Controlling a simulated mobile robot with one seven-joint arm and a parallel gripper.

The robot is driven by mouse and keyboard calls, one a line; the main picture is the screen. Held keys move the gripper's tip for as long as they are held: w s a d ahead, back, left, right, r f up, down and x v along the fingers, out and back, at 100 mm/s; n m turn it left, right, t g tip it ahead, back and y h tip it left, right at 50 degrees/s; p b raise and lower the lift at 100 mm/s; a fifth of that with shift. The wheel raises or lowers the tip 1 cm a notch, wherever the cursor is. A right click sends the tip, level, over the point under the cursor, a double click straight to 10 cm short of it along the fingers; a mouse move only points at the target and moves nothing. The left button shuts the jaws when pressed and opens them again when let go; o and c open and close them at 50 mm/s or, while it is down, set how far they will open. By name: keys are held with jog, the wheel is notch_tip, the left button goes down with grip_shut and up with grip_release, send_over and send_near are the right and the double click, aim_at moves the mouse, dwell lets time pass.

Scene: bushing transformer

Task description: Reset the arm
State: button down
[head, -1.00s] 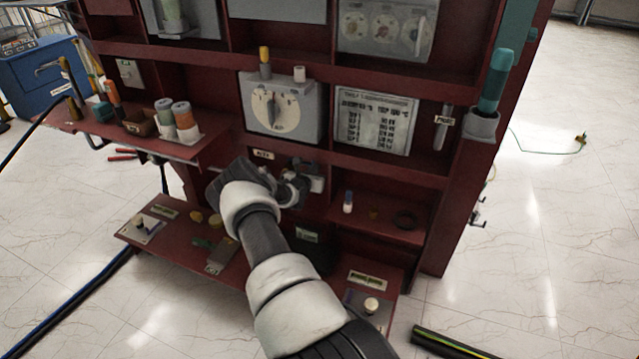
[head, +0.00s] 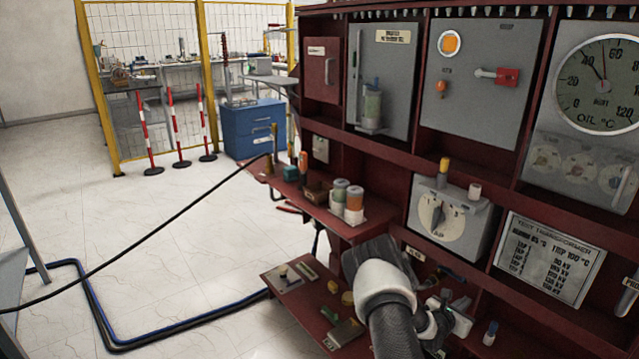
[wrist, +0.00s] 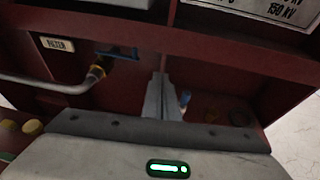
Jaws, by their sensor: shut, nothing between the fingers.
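My arm reaches up from the bottom of the head view to the lower part of a dark red cabinet (head: 330,230). Its wrist is bent in front of the lower shelves, beneath the grey dial box (head: 447,215). In the wrist view my gripper (wrist: 157,97) has its two grey fingers together with nothing between them. They point into a red bay of the cabinet. A small blue-topped item (wrist: 185,98) shows just right of the fingers, and I cannot tell how far behind them it is. In the head view the arm partly hides the gripper.
A pipe with a brass fitting (wrist: 97,72) and blue handle lies left of the fingers. A side shelf (head: 300,205) holds jars and tools; a low shelf (head: 290,280) juts out below. Black and blue cables (head: 100,325) cross the open floor at left.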

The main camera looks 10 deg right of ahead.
notch_tip(320, 180, up, 16)
jog(key=s+a+m+g+h, duration=0.1)
jog(key=m+g+h, duration=0.15)
jog(key=m, duration=0.55)
jog(key=s+a+r+m+g+y, duration=0.1)
jog(key=s+a+r+m+g, duration=0.15)
jog(key=r+m, duration=0.2)
jog(key=s+a+r+m+g+y, duration=0.1)
jog(key=s+a+r+m, duration=0.25)
jog(key=r, duration=0.25)
jog(key=s+a+r+m+t+y, duration=0.3)
jog(key=s+a, duration=0.4)
jog(key=a, duration=0.6)
jog(key=s+a+r+m+y, duration=0.2)
jog(key=s+a+r+y, duration=0.35)
jog(key=a, duration=0.75)
jog(key=s+a+r+m+t+y, duration=0.25)
jog(key=s+a+r+y, duration=0.2)
jog(key=s+a, duration=0.6)
jog(key=w+a+r+p, duration=0.1)
jog(key=r+p, duration=0.9)
jog(key=w+a+r+p, duration=0.1)
jog(key=a+r+p, duration=0.1)
jog(key=r+p, duration=0.8)
jog(key=shift+w+r+g+p, duration=0.25)
jog(key=shift+w+g+p, duration=0.1)
jog(key=shift+p, duration=0.05)
